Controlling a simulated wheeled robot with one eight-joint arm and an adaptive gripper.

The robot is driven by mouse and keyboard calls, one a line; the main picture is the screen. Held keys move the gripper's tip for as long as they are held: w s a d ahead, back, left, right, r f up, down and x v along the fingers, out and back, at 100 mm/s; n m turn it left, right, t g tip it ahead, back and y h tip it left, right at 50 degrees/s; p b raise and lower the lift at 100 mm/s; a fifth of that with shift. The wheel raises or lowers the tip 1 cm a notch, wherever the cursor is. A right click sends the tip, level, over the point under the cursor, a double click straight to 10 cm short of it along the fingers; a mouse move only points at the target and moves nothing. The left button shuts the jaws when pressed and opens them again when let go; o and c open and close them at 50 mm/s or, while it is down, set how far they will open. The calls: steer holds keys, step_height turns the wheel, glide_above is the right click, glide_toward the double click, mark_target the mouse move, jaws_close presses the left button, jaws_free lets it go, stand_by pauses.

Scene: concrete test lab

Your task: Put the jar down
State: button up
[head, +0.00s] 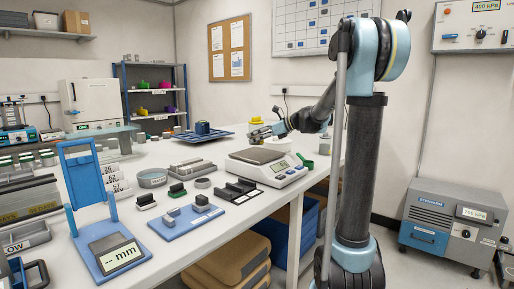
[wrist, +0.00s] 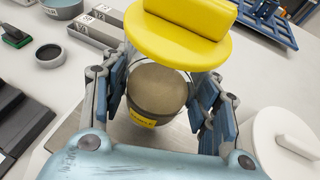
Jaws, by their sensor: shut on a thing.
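The jar (wrist: 157,92) is clear, with a yellow lid (wrist: 180,38), brown contents and a yellow label. My gripper (wrist: 163,100) is shut on it, with a finger on each side in the wrist view. In the head view my gripper (head: 265,133) is at the far side of the bench scale (head: 265,168), with the yellow lid (head: 256,121) showing above it. The jar looks roughly upright. Its base is hidden, so I cannot tell whether it touches anything.
A white round lid-like piece with a handle (wrist: 290,140) lies close right of my gripper in the wrist view. A grey ring (wrist: 48,55) and black blocks (wrist: 20,112) are on the left. A blue tray (head: 203,133) stands farther back on the white table.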

mark_target(258, 144)
steer(key=shift+f, duration=2)
steer(key=o, duration=1.3)
steer(key=shift+d, duration=0.15)
